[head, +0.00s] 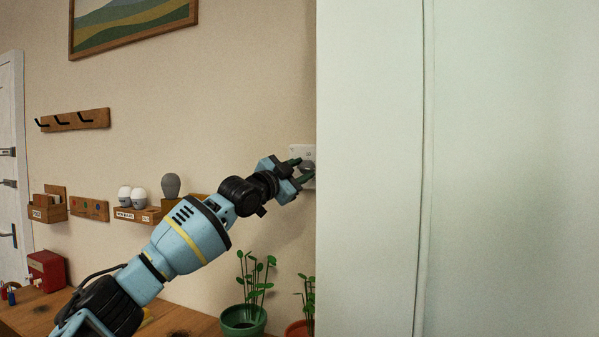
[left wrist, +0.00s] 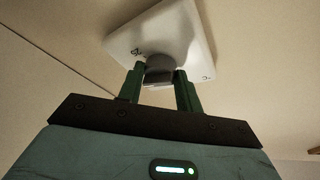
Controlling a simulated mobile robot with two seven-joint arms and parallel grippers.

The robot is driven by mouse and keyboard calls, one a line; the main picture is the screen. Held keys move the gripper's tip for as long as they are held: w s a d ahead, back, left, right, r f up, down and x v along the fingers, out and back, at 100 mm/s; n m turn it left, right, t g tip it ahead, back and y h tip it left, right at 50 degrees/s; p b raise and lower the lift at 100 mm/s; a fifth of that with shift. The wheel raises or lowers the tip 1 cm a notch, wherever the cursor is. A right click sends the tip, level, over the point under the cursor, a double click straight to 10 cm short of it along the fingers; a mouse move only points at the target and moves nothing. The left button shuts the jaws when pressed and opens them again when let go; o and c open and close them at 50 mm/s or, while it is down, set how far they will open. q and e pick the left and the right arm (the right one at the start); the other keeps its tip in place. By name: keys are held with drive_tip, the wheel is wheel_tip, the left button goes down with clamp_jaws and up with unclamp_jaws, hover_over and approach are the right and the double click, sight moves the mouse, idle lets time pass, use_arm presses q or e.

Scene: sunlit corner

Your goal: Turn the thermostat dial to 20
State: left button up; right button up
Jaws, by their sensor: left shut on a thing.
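The thermostat is a white wall plate (head: 295,151) on the beige wall, partly hidden in the head view by my left gripper and by a large pale panel. In the left wrist view the white plate (left wrist: 190,35) shows larger, with its grey round dial (left wrist: 159,70) between my fingers. My left gripper (head: 300,171) reaches up to the plate and is shut on the dial; its green fingertips (left wrist: 161,85) lie on both sides of it. Small dark marks show on the plate, but the dial's setting is not readable. My right gripper is not in view.
A large pale panel (head: 370,170) fills the right side, close to the left gripper. Below are a green-potted plant (head: 243,320) and a red-brown pot (head: 297,329) on a wooden surface (head: 35,307). A bulb rack (head: 138,214) and hook rail (head: 75,120) are on the wall.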

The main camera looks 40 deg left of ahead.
use_arm(q)
drive_tip(key=o, duration=1)
drive_tip(key=b+v, duration=0.1)
drive_tip(key=v, duration=0.6)
drive_tip(key=shift+s, duration=0.4)
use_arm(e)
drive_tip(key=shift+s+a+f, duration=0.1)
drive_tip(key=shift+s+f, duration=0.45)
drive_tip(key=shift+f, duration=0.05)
use_arm(q)
drive_tip(key=shift+f, duration=0.1)
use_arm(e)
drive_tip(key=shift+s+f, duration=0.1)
